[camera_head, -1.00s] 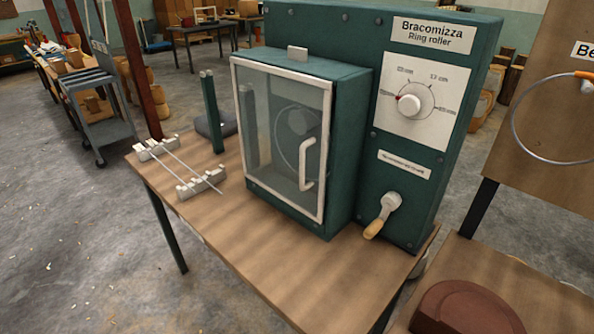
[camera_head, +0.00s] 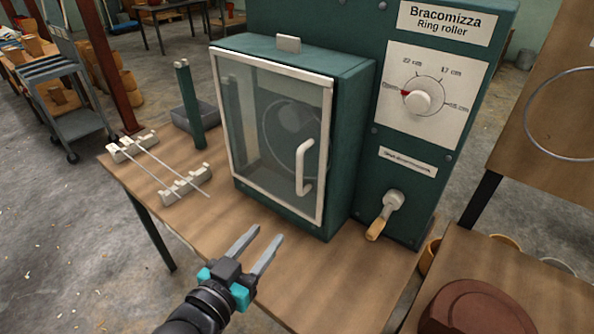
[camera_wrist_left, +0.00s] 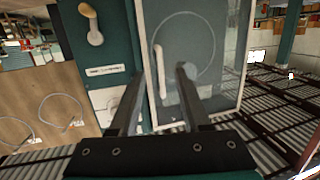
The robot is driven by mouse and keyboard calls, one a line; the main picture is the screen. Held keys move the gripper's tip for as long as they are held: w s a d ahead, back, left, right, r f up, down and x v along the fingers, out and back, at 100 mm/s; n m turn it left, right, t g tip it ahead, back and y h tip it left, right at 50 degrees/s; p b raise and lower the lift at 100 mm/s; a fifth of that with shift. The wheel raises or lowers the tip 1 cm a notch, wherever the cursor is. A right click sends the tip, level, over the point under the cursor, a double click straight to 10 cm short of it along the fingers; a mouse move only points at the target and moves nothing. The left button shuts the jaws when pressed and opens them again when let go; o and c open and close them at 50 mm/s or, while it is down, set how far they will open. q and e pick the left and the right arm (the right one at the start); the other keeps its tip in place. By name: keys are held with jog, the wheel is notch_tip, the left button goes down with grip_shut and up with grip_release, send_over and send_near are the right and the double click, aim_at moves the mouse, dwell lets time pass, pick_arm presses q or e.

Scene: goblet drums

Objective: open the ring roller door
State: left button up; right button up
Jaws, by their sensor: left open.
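The green ring roller (camera_head: 345,40) stands on a wooden table. Its door (camera_head: 270,130), a clear pane in a pale frame, is shut, with a white vertical handle (camera_head: 306,168) near its right edge. A ring shows dimly behind the pane. My left gripper (camera_head: 262,240) is open and empty, in front of and below the door, apart from the handle. In the left wrist view the door pane (camera_wrist_left: 215,60) and the handle (camera_wrist_left: 158,70) lie beyond the open fingers (camera_wrist_left: 158,85). My right gripper is not in view.
A crank with a wooden grip (camera_head: 376,228) and a dial (camera_head: 417,102) are on the machine's right side. Rods on a pale rack (camera_head: 160,165) lie on the table's left. A brown round block (camera_head: 475,308) sits at lower right. The table front (camera_head: 320,275) is clear.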

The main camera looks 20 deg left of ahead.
pick_arm(q)
jog(key=t, duration=0.2)
send_near(298, 174)
jog(key=shift+h, duration=0.4)
jog(key=w, duration=0.3)
jog(key=w+d, duration=0.1)
jog(key=w, duration=0.6)
jog(key=shift+w+d+b, duration=0.15)
jog(key=shift+w+b, duration=0.1)
jog(key=shift+b, duration=0.05)
grip_shut()
dwell(0.9)
